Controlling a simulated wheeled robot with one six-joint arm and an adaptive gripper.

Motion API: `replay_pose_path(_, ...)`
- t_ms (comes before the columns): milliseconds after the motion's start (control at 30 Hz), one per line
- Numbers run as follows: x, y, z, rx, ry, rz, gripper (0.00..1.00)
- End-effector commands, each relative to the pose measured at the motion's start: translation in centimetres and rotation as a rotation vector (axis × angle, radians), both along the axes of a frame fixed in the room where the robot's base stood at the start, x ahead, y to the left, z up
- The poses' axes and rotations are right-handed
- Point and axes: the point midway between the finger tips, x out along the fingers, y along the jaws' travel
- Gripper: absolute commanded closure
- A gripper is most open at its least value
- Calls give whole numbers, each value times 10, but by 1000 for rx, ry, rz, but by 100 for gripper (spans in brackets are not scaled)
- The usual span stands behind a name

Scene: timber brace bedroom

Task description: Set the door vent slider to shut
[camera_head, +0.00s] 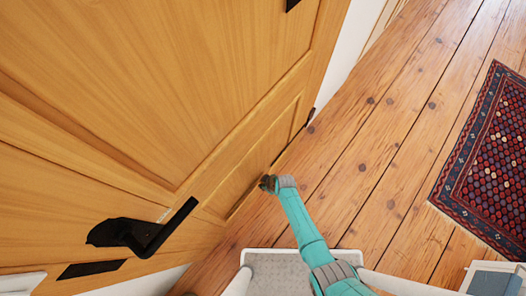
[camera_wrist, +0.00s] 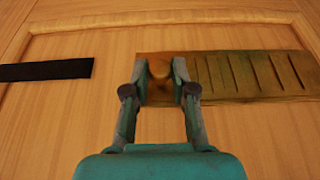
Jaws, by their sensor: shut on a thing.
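The door vent (camera_wrist: 225,75) is a long brass-brown plate on the wooden door, with several slanted slats or slots in its right part. Its slider knob (camera_wrist: 159,69) is a small round orange-brown knob near the plate's left end. My gripper (camera_wrist: 160,80) is shut on the knob, one finger on each side of it. In the head view my gripper (camera_head: 267,184) is at the lower part of the door (camera_head: 150,75). There the vent and knob are mostly hidden behind my gripper. I cannot tell whether the slots are open or covered.
A black strip (camera_wrist: 45,70) lies on the door left of the vent. A black door handle (camera_head: 140,235) juts from the door at lower left. The plank floor (camera_head: 375,130) is clear between the door and a patterned rug (camera_head: 490,150) at the right.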

Motion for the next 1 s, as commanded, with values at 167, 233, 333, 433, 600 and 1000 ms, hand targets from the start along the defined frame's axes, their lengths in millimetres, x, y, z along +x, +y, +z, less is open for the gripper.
replay_pose_path(167,3,-2,1,-4,-8,-2,72)
replay_pose_path(233,3,-2,1,-4,-8,-2,55)
replay_pose_path(333,3,-1,1,-3,-8,-1,50)
replay_pose_path(433,2,-1,1,-3,-7,-1,50)
replay_pose_path(600,2,-1,1,-3,-5,-1,50)
replay_pose_path(1000,-8,-14,37,-2,-6,-3,50)
